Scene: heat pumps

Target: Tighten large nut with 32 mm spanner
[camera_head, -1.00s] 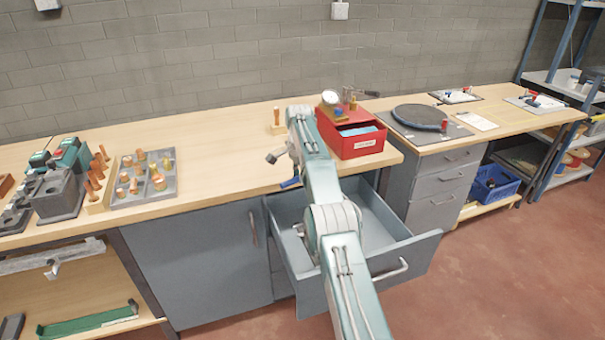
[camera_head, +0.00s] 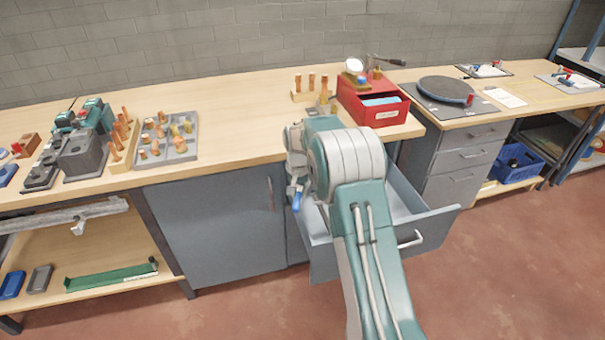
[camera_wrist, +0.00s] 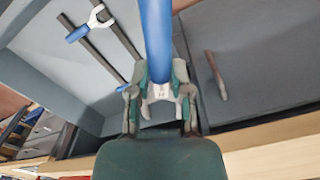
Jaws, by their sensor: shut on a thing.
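My gripper (camera_wrist: 160,95) is shut on a blue-handled spanner (camera_wrist: 156,40) in the wrist view. The blue handle runs up out of the frame, and pale metal shows between the fingers. In the head view, a piece of the blue spanner (camera_head: 297,197) shows beside my arm, in front of the bench edge and above the left side of the open drawer (camera_head: 435,225). My arm hides most of the gripper there. Another blue-and-metal spanner (camera_wrist: 90,25) lies in the drawer, next to dark bars. I cannot make out the large nut or any size marking.
A red box (camera_head: 385,114) stands on the bench (camera_head: 240,140) behind my arm. Copper fittings (camera_head: 165,135) on a grey tray are to the left. A round dark disc (camera_head: 446,90) lies on the right bench.

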